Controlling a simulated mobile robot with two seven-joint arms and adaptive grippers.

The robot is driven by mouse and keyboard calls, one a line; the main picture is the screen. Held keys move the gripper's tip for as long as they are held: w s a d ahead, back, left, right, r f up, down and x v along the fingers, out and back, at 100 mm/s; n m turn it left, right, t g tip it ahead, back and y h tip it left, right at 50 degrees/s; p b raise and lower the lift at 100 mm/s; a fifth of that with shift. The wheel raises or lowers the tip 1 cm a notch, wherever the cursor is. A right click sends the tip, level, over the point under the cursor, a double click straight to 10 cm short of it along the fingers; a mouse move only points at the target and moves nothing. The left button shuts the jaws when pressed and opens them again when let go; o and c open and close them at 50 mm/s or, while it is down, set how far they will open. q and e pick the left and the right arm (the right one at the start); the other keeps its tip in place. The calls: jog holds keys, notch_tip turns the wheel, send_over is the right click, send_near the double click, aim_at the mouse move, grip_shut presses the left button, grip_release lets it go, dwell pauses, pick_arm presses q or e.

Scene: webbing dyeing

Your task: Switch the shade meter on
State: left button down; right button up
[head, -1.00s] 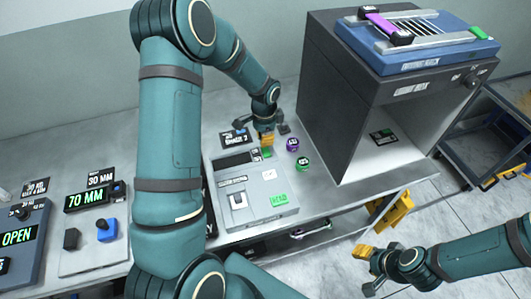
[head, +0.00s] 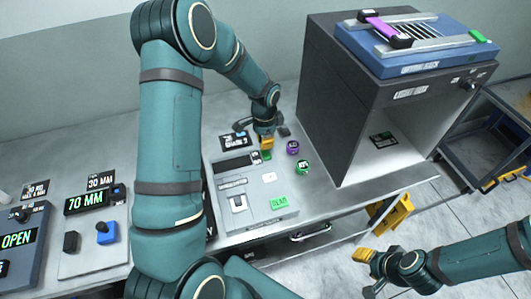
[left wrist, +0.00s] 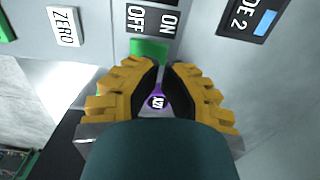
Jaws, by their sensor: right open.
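The shade meter (head: 287,188) is a grey box with a dark display and a green label, lying on the bench in the head view. Its green rocker switch (left wrist: 148,50) sits beside the black ON/OFF plate (left wrist: 153,19) in the left wrist view. My left gripper (head: 266,143) has its yellow fingertips right above the switch end of the meter. My right gripper (head: 367,271) is open and empty, away from the meter, in front of the bench.
A purple round piece (head: 292,148) and a green one (head: 303,167) stand right of the meter. A large dark cabinet (head: 345,115) with a blue rack on top stands further right. Control boxes with a 70 MM display (head: 87,200) lie left. A cart stands at far right.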

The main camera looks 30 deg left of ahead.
pick_arm(q)
jog(key=shift+f+b, duration=1.4)
jog(key=shift+f, duration=0.45)
dwell(1.3)
jog(key=shift+r, duration=0.1)
jog(key=shift+r+p, duration=2.25)
jog(key=shift+r, duration=1.15)
